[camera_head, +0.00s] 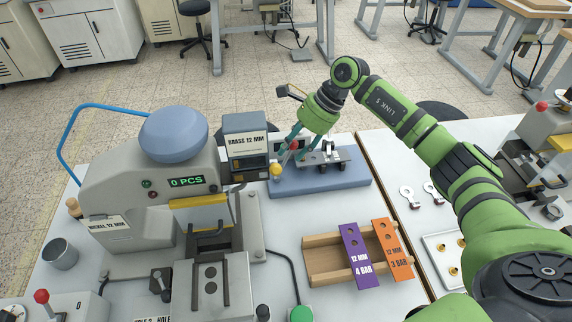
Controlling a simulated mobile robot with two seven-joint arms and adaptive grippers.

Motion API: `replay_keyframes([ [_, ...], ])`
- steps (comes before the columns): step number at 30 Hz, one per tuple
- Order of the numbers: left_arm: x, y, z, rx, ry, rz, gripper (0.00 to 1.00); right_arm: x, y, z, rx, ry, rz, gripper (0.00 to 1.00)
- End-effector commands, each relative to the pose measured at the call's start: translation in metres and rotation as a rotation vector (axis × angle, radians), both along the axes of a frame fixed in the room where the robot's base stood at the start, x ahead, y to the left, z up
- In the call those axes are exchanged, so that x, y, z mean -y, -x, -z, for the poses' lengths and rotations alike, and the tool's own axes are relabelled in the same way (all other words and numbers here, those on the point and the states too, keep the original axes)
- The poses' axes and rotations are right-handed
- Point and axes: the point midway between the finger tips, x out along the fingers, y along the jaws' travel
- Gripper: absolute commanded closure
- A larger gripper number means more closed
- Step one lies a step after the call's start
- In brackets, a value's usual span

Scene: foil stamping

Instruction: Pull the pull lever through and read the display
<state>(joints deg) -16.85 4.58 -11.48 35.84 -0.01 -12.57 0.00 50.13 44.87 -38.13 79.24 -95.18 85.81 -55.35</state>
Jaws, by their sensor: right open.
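A grey press (125,215) stands at the left of the table, with a rounded blue-grey cap on top. Its small display (187,182) reads "0 PCS" in green. A bent blue bar (62,150) rises at its left side. A yellow ball knob (276,170) is at its right, beside the box labelled "BRASS 12 MM" (247,141). A red ball knob (293,146) shows near the fingers of my right gripper (302,147). That gripper is open, and I cannot tell whether it touches the knob. Which part is the pull lever is unclear. My left gripper is out of view.
A blue base (320,182) with a metal fixture stands behind. A wooden rack (323,262) holds a purple bar (353,247) and an orange bar (392,249). A metal cup (60,254) stands at left. A tray (428,243) with brass pieces lies at right, near my arm.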

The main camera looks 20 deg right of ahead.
Motion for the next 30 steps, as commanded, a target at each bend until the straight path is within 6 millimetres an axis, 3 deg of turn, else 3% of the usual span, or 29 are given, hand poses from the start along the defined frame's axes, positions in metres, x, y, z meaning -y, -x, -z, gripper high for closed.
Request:
replay_keyframes([
  [6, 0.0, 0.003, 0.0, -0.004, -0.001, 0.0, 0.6, -0.001, 0.0, -0.001, 0.001, 0.0, -0.001, 0.57],
  [9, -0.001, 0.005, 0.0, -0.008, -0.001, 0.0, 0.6, -0.001, 0.0, -0.001, 0.001, 0.0, -0.001, 0.96],
  [10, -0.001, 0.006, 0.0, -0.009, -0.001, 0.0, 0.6, -0.001, 0.0, -0.001, 0.001, 0.0, -0.001, 1.0],
  [17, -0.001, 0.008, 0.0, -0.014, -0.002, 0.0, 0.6, -0.001, 0.0, -0.001, 0.001, 0.0, -0.001, 1.0],
  [30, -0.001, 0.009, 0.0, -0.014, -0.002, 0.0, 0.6, -0.02, -0.005, -0.006, 0.002, -0.004, -0.003, 1.0],
])
